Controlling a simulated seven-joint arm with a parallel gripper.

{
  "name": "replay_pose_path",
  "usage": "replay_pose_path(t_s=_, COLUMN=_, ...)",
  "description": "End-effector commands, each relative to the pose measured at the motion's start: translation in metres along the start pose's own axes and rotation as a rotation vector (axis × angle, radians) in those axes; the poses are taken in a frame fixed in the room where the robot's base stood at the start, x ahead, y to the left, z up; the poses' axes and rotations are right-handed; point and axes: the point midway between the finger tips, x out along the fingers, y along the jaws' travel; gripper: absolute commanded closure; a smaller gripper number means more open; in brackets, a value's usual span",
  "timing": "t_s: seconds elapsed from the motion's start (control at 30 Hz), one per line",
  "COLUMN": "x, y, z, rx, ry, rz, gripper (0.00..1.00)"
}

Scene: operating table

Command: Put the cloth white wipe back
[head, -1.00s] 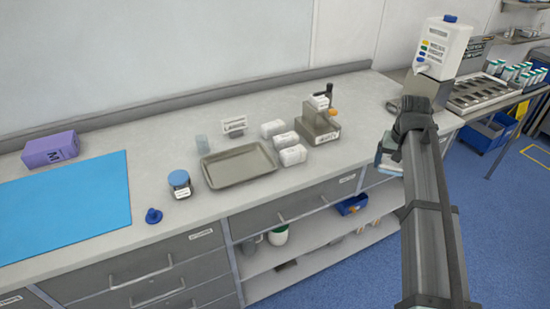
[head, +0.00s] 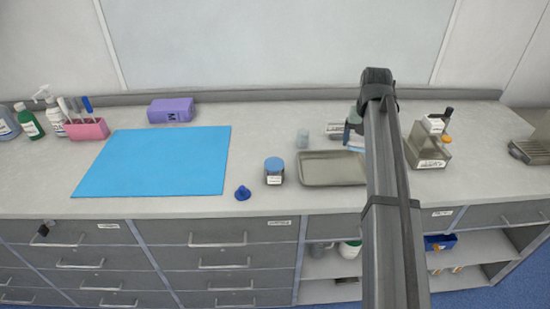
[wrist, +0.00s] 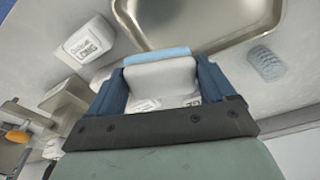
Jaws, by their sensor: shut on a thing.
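My gripper (wrist: 160,70) is shut on a white block-shaped wipe with a pale blue edge (wrist: 160,76), between its two blue fingers. In the head view the gripper is above the counter by the right end of the metal tray (head: 318,170), and my arm hides much of this area. In the wrist view the tray (wrist: 150,32) is just beyond the held wipe. A white labelled pack (wrist: 88,46) lies on the counter beside the tray. Another white labelled surface shows partly below the held wipe, mostly hidden.
A grey dispenser (head: 428,150) with an orange knob stands right of my arm. A small translucent cup (head: 302,139), a blue-lidded jar (head: 274,170) and a blue stopper (head: 242,193) stand near the tray. A blue mat (head: 155,162) lies left, with a purple box (head: 171,110) behind it.

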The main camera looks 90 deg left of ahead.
Motion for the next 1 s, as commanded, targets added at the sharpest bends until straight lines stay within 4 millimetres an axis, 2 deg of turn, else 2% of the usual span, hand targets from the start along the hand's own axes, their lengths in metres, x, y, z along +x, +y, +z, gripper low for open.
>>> replay_pose_path(t_s=0.03, x=-0.002, y=-0.025, z=-0.004, rx=-0.028, ry=0.000, rz=-0.004, gripper=0.50)
replay_pose_path(t_s=0.2, x=-0.007, y=-0.100, z=-0.006, rx=-0.117, ry=0.000, rz=-0.018, gripper=0.50)
replay_pose_path(t_s=0.4, x=-0.013, y=-0.182, z=-0.001, rx=-0.217, ry=0.001, rz=-0.033, gripper=0.50)
replay_pose_path(t_s=0.5, x=-0.015, y=-0.215, z=0.004, rx=-0.257, ry=0.001, rz=-0.040, gripper=0.50)
replay_pose_path(t_s=0.6, x=-0.017, y=-0.239, z=0.008, rx=-0.287, ry=0.001, rz=-0.044, gripper=0.50)
replay_pose_path(t_s=0.7, x=-0.018, y=-0.255, z=0.011, rx=-0.306, ry=0.001, rz=-0.047, gripper=0.50)
replay_pose_path(t_s=0.87, x=-0.015, y=-0.266, z=0.015, rx=-0.321, ry=0.001, rz=-0.050, gripper=0.50)
replay_pose_path(t_s=1.0, x=0.000, y=-0.267, z=0.018, rx=-0.322, ry=-0.001, rz=-0.050, gripper=0.50)
